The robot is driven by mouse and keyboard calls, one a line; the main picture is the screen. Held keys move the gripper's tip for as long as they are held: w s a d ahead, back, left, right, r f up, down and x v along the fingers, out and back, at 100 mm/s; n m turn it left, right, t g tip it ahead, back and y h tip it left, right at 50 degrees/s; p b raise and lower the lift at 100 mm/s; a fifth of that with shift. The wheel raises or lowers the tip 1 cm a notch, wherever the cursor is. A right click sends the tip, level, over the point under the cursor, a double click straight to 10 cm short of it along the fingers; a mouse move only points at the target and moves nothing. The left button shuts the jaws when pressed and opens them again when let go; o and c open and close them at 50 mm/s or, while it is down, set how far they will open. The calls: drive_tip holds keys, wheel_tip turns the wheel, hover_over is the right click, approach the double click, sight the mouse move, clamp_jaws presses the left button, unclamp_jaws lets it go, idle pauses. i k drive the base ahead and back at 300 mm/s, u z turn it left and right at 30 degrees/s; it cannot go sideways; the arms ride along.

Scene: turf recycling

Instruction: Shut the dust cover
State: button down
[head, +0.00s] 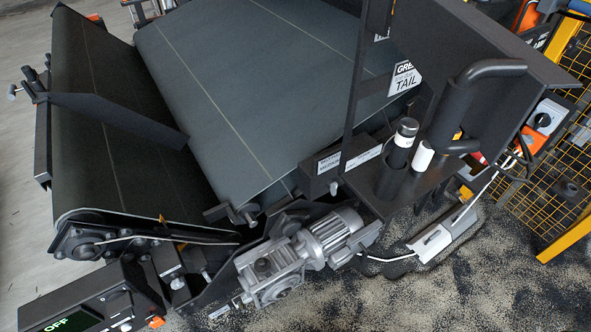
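A dark panel (500,38) stands tilted at the upper right, beside the conveyor's tail end. It may be the dust cover, but no label confirms this. A thick black tubular handle (456,108) shows in front of it. Below is a dark shelf or box top (372,178) holding a black cylinder with a white band (403,142) and a smaller white-topped cylinder (423,156). I cannot tell whether the panel is hinged or how far open it is. My gripper is not in view.
A wide dark belt (235,80) and a narrower belt (105,130) fill the left and middle. A silver gearmotor (305,255) sits low in the centre. A control box (90,305) reading OFF is at lower left. Yellow mesh fencing (562,170) bounds the right; granules cover the floor.

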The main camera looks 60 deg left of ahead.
sight(486, 80)
drive_tip(key=k, duration=1.5)
drive_tip(key=u, duration=2.65)
drive_tip(key=i, duration=0.5)
